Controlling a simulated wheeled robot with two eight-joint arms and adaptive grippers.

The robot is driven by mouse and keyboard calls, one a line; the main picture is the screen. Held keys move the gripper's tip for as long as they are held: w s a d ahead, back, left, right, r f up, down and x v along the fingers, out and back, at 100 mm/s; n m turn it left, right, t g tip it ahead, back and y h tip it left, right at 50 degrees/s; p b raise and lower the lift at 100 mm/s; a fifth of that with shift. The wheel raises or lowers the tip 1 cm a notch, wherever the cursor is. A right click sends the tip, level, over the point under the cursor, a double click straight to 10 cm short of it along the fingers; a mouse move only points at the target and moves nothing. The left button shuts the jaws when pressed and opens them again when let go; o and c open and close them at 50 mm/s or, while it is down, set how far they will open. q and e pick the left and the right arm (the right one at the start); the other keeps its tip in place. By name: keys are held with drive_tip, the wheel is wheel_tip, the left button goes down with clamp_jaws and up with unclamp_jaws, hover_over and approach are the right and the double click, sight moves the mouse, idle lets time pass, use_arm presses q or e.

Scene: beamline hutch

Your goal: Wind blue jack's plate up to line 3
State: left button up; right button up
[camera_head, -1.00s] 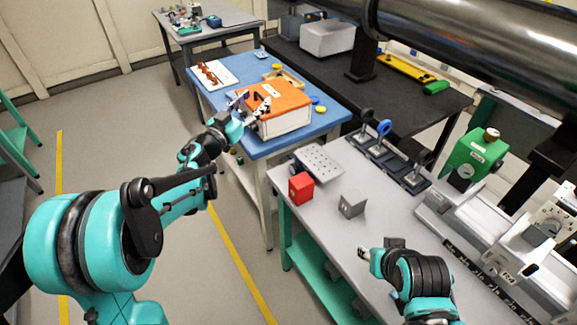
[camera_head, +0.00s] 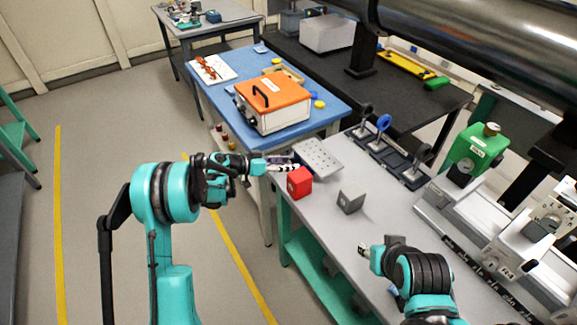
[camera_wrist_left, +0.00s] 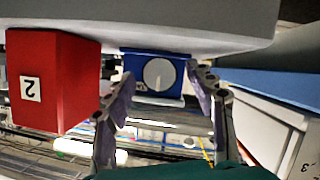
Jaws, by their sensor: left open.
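The blue jack (camera_wrist_left: 131,64) shows in the left wrist view as a blue block with a round pale knob (camera_wrist_left: 159,74) facing me; that view looks upside down. My left gripper (camera_wrist_left: 164,95) is open, its fingers on either side of the knob in the picture; I see no clear contact. In the head view my left gripper (camera_head: 291,163) is at the left edge of the grey table, beside a perforated plate (camera_head: 320,157). The jack's body and line marks cannot be made out there. My right gripper (camera_head: 364,250) is low over the grey table, its fingers too small to read.
A red block (camera_head: 299,183) marked 2 stands close beside the left gripper; it also shows in the wrist view (camera_wrist_left: 55,85). A grey block (camera_head: 350,200) is further right. Ring holders (camera_head: 380,144) stand behind. An orange-lidded box (camera_head: 272,98) is on the blue table.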

use_arm(q)
drive_tip(key=shift+w+d+f, duration=0.1)
drive_tip(key=shift+w+d, duration=0.1)
drive_tip(key=shift+d, duration=0.15)
drive_tip(key=c, duration=1.2)
drive_tip(key=shift+o, duration=0.2)
drive_tip(key=shift+s+d+m+t+y+b, duration=0.1)
drive_tip(key=shift+m+t+y+b, duration=0.35)
drive_tip(key=shift+m, duration=0.75)
drive_tip(key=shift+s+m+t+y+b, duration=0.1)
drive_tip(key=shift+m+t+y+b, duration=0.2)
drive_tip(key=shift+m+t+y, duration=0.5)
drive_tip(key=shift+m+h, duration=0.25)
drive_tip(key=shift+m, duration=0.15)
